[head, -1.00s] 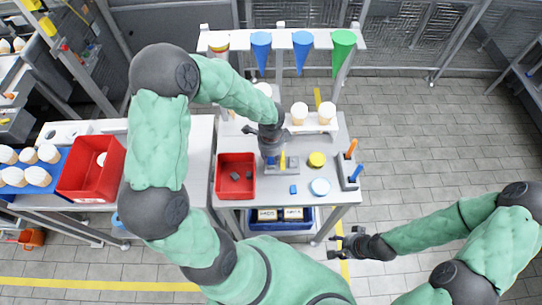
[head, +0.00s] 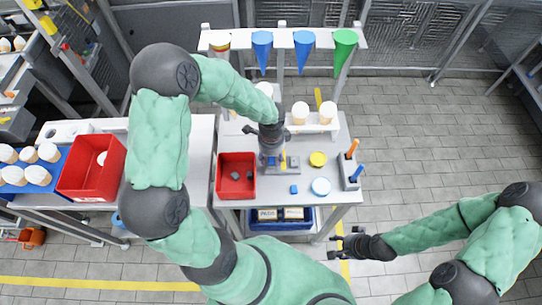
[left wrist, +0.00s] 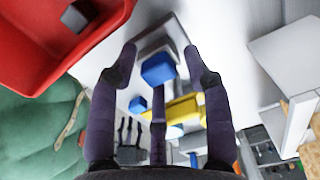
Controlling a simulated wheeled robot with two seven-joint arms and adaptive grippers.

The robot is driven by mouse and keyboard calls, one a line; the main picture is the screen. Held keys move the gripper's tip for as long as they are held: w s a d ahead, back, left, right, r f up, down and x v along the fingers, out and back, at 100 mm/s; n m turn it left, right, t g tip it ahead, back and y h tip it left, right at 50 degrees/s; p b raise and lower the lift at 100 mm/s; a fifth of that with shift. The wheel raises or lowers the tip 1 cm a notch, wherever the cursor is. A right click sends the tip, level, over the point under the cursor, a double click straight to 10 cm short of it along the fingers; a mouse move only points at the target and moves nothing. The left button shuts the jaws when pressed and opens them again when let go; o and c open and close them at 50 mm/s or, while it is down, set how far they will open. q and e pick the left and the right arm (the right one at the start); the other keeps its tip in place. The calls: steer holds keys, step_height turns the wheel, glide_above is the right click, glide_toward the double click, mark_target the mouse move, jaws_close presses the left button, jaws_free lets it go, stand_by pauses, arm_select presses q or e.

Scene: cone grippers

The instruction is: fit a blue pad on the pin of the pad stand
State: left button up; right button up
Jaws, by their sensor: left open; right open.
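My left gripper (head: 271,160) is over the workbench, just right of the red bin. In the left wrist view its fingers (left wrist: 160,62) are open, one on each side of a blue pad (left wrist: 158,69), with gaps visible. That pad is at a grey block that looks like the pad stand (left wrist: 150,48); whether it sits on the pin is hidden. The stand's right part (head: 293,163) shows in the head view. Another blue pad (head: 294,189) lies on the table; it also shows in the left wrist view (left wrist: 138,104). My right gripper (head: 337,245) is open and empty, off the bench.
The red bin (head: 223,190) holds dark grey pieces. A yellow disc (head: 318,159) and a pale blue disc (head: 320,186) lie to the right, near a holder (head: 347,175) with orange and blue sticks. Coloured cones (head: 303,50) hang at the back; white-topped cones (head: 327,111) stand below.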

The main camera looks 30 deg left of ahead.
arm_select(q)
steer(key=shift+d+r, duration=0.1)
stand_by(0.5)
steer(key=shift+w+r+p, duration=0.15)
steer(key=shift+r+p, duration=0.9)
steer(key=shift+r, duration=0.15)
steer(key=shift+r+p, duration=1.05)
steer(key=shift+r, duration=0.2)
